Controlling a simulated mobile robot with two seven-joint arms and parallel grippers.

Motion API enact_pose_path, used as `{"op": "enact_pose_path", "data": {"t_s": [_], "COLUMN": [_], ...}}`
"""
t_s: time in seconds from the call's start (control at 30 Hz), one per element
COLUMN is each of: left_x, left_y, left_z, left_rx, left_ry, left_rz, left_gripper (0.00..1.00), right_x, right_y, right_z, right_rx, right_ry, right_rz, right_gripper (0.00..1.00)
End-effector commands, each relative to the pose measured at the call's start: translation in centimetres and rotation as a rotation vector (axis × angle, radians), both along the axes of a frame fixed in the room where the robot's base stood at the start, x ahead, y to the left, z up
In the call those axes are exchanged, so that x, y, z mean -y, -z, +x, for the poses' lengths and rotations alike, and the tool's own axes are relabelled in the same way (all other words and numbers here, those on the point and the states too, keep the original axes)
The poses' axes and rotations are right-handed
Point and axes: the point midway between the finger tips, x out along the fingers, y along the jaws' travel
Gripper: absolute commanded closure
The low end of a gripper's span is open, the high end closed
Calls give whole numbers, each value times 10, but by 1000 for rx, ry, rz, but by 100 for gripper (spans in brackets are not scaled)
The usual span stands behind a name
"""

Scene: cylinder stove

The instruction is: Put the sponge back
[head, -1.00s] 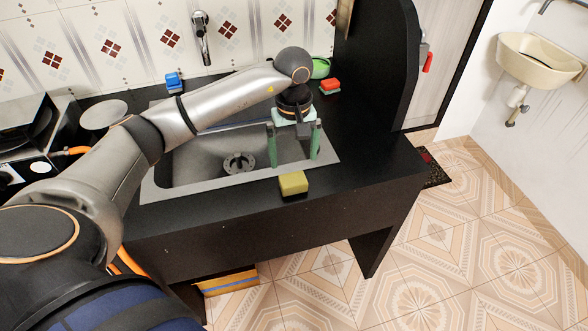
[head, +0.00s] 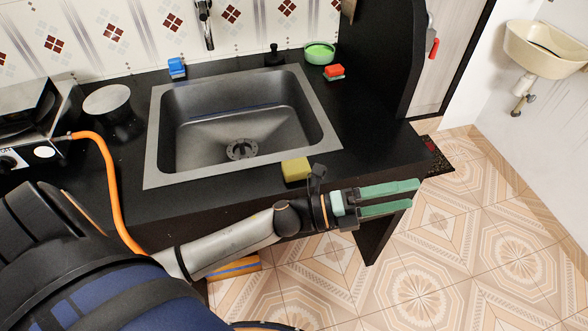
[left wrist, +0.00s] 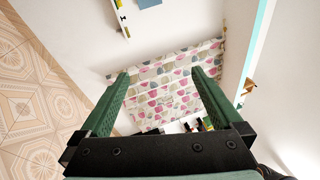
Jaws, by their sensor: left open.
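A yellow sponge (head: 296,169) lies on the black counter (head: 240,193), between the sink's front rim and the counter's front edge. My left gripper (head: 415,194) is open and empty. It is in front of the counter, to the right of the yellow sponge and apart from it, with its green fingers pointing right. In the left wrist view, both fingers (left wrist: 160,73) are spread with nothing between them, and no sponge shows there. My right gripper is in neither view.
The steel sink (head: 163,165) is empty. Behind it are a blue sponge-like block (head: 177,68), a black dispenser (head: 274,57), a green-filled bowl (head: 319,53) and a red-topped block (head: 334,71). A stove (head: 40,125) with an orange hose (head: 112,185) stands left. Open floor lies right.

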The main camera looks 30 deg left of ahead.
Motion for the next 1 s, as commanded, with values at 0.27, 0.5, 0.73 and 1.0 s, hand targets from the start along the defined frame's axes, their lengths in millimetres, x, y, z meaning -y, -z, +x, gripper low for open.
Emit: {"op": "enact_pose_path", "data": {"t_s": [0.27, 0.5, 0.73, 1.0], "left_x": [-98, -121, -122, -122], "left_y": [165, 248, 257, 257], "left_z": [-52, -142, -156, -155], "left_rx": [-1105, -1575, -1632, -1629], "left_ry": [-553, -850, -889, -886], "left_rz": [-782, -1153, -1199, -1195], "left_gripper": [0, 0, 0, 0], "right_x": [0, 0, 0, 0], "right_y": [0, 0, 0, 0], "right_z": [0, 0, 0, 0], "right_rx": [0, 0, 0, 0], "right_ry": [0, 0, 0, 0], "right_rz": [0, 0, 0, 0], "right_gripper": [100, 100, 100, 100]}}
